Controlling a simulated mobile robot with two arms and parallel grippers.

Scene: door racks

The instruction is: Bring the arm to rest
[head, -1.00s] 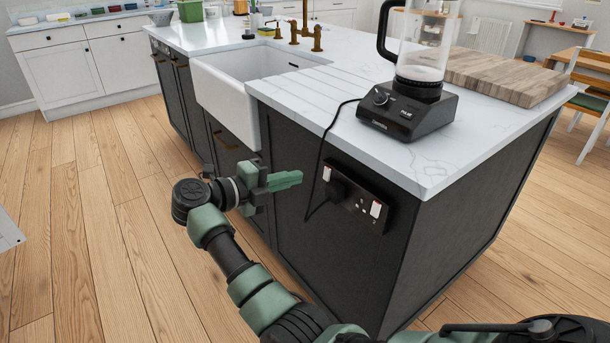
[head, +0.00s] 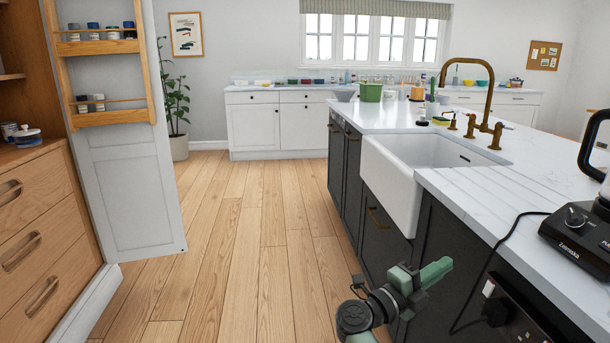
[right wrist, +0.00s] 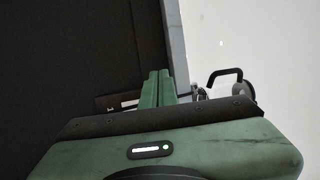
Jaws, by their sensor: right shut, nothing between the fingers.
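My right gripper (head: 436,272) shows at the lower middle right of the head view, with green fingers shut and nothing between them. It is in front of the dark side of the kitchen island (head: 442,243), below the white sink (head: 393,190). In the right wrist view its two fingers (right wrist: 157,88) lie together and point up the picture. My left gripper is not in the head view.
A blender base (head: 585,236) stands on the island top at the right, its cable running to a socket (head: 505,305). An open door with racks (head: 128,185) and wooden drawers (head: 35,235) stand at the left. The wooden floor (head: 245,230) between them is clear.

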